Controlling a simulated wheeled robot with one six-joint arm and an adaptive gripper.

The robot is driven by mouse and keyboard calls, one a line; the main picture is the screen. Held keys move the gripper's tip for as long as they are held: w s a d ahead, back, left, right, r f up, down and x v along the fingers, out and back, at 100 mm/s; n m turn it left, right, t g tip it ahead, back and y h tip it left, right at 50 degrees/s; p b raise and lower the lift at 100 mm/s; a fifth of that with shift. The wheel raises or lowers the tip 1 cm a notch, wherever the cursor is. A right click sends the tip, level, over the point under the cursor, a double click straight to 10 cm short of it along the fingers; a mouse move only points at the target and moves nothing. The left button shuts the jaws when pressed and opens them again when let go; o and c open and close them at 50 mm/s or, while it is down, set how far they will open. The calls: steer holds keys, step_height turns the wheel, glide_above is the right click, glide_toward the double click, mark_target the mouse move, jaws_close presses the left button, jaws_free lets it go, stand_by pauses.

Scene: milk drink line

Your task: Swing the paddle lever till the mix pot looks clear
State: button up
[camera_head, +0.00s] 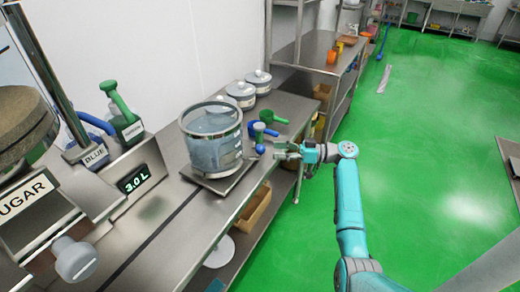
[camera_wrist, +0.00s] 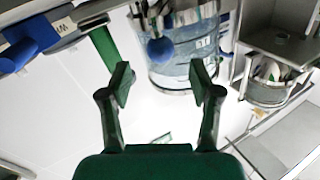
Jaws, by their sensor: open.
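The mix pot (camera_head: 210,150) is a clear, round vessel with pale bluish contents, standing on a metal plate on the steel bench. It also shows in the wrist view (camera_wrist: 190,70). A blue ball knob (camera_head: 259,127) on a short stem, which looks like the paddle lever, is at the pot's right side. It shows as a blue ball in front of the pot in the wrist view (camera_wrist: 160,49). My gripper (camera_head: 282,151) is open and empty, to the right of the knob and apart from it. Its two fingers (camera_wrist: 163,73) stand wide apart in the wrist view. The paddle itself cannot be made out.
A green scoop (camera_head: 273,117) lies behind the knob. Two lidded pots (camera_head: 241,94) stand farther back on the bench. At left are blue (camera_head: 95,150) and green (camera_head: 122,115) handles and a 3.0 L display (camera_head: 135,180). The green floor right of the bench is open.

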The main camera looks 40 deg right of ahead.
mark_target(260, 149)
steer(key=x, duration=0.7)
jaws_close()
